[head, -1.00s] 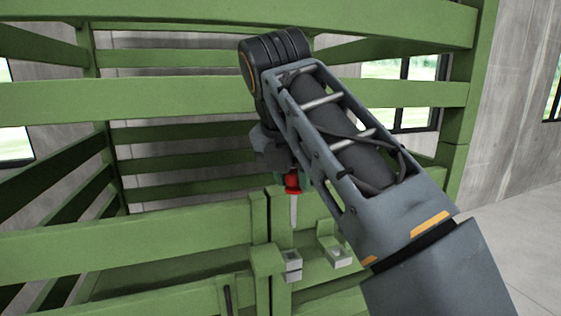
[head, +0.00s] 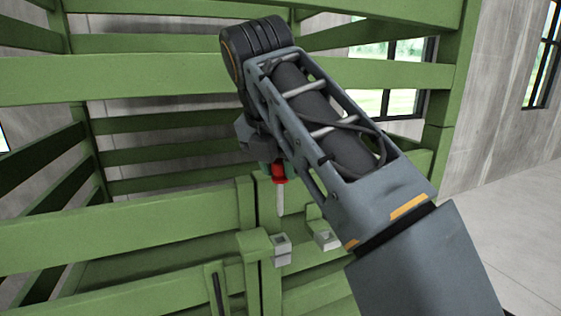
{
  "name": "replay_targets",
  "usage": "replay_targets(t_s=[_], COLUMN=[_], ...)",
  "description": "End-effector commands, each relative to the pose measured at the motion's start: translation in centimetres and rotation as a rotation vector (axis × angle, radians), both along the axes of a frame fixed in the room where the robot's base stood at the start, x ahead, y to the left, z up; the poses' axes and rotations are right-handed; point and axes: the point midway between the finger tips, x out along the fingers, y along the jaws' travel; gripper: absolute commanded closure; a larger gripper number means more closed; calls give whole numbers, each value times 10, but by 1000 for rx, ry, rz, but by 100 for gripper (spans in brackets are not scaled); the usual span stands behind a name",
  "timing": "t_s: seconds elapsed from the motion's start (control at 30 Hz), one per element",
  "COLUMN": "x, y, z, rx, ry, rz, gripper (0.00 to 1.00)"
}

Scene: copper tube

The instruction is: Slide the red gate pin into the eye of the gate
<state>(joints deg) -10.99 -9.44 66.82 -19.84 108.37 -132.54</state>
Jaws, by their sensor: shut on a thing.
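The red gate pin (head: 280,196) hangs upright, its red head at the top and its pale metal shaft pointing down. My gripper (head: 273,163) is shut on the pin near its red head; the fingers are mostly hidden behind my arm. The pin's tip is above a metal-ended bracket (head: 281,247) on the green gate (head: 140,238), with a visible gap between them. This bracket looks like the eye, though its hole is too small to make out. A similar bracket (head: 327,240) sits just to the right.
Green horizontal rails (head: 150,84) run behind and above my arm. Green posts (head: 262,210) stand close beside the pin's lower end. A dark rod (head: 218,292) is on the gate at lower left. Open floor (head: 510,225) lies to the right.

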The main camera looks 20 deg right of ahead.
Motion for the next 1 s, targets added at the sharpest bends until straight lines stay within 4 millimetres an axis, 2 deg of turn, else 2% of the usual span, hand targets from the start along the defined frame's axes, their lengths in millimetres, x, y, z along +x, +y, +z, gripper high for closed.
replay_targets(t_s=[0.1, 0.4, 1.0], x=[0, 0, 0], y=[0, 0, 0], z=[-14, -37, -40], rx=[1, 0, 0], ry=[-1, 0, 0], rz=[0, 0, 0], gripper=[94, 94, 94])
